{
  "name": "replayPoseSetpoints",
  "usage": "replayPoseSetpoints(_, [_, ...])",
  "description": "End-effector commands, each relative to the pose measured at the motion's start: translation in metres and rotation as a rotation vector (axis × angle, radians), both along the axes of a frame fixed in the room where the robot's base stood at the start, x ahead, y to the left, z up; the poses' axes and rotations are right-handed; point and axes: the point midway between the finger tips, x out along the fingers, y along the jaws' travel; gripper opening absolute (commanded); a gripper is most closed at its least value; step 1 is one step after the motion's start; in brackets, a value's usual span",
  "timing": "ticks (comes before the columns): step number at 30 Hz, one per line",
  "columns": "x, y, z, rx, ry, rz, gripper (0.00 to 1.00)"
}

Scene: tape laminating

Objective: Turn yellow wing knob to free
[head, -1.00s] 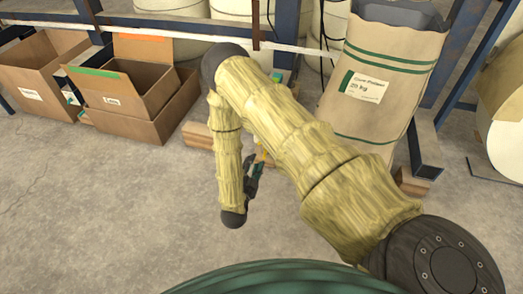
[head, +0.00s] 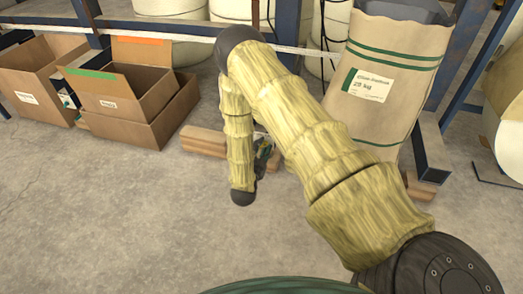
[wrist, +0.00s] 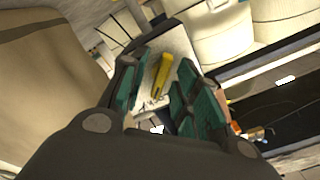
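A long yellow piece (wrist: 162,73), which looks like the wing knob, shows in the wrist view against a pale flat plate (wrist: 178,45). It lies beyond and between the fingers of my gripper (wrist: 160,92), which are spread apart with teal pads on both sides. I see no finger touching it, and how far off it is cannot be told. In the head view my gripper (head: 263,154) is small and mostly hidden beside my forearm. The knob cannot be made out there.
A large paper sack (head: 385,75) stands to the right of my arm. Open cardboard boxes (head: 115,105) stand at the left. The concrete floor (head: 110,215) in front is clear.

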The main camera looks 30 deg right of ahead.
Motion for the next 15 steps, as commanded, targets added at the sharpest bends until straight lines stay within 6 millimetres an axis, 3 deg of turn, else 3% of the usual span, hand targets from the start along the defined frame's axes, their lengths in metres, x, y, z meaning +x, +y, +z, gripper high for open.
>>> replayPoseSetpoints(8, [0.0007, -0.0005, 0.0005, 0.0, 0.0, 0.0, 0.29])
replayPoseSetpoints(12, [0.0006, -0.0003, 0.0004, 0.0, 0.0, 0.0, 0.04])
replayPoseSetpoints(15, [0.0006, -0.0003, 0.0003, 0.0, 0.0, 0.0, 0.0])
